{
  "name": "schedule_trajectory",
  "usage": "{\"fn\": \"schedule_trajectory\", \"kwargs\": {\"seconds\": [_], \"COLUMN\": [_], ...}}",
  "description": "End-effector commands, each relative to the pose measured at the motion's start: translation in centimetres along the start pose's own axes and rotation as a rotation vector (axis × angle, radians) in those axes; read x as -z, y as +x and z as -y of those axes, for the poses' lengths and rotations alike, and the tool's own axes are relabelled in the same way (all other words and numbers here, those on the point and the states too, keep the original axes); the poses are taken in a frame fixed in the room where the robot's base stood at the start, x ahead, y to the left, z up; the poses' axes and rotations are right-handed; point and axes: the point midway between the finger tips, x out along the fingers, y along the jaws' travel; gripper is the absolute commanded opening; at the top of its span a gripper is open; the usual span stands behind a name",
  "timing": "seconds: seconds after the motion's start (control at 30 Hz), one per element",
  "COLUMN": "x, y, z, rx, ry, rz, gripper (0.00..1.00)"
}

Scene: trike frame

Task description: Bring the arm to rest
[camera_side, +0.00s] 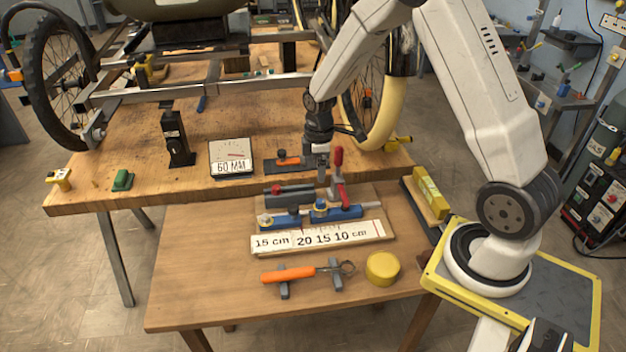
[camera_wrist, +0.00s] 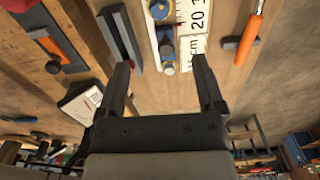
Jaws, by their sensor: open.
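My gripper (camera_wrist: 163,84) is open and empty in the wrist view, with its two dark fingers spread wide. In the side view my gripper (camera_side: 322,178) points down above the back of the small front table, near a red-handled clamp (camera_side: 339,168). Its fingertips are small there, and I cannot tell if they touch anything. Below it sits a fixture with blue blocks (camera_side: 283,219) and a white measuring strip (camera_side: 318,238) marked 15 cm and 20 15 10 cm. The blue blocks also show between the fingers in the wrist view (camera_wrist: 164,40).
An orange-handled tool (camera_side: 290,275) lies on two grey rests, beside a yellow round tub (camera_side: 382,268). A gauge (camera_side: 231,158) stands on the rear bench. The trike frame (camera_side: 180,90) and its wheels fill the back. The table's front left is clear.

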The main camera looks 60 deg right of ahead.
Motion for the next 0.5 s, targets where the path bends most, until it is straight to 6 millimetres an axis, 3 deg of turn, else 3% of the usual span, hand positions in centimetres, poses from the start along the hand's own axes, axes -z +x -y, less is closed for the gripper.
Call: {"fn": "schedule_trajectory", "kwargs": {"seconds": [0.27,0.5], "x": [0.4,1.1], "y": [-1.1,-3.7], "z": [1.4,5.3], "rx": [-0.017,-0.056], "ry": [0.055,0.224], "rz": [-0.011,-0.049], "gripper": [0.87,0.87]}}
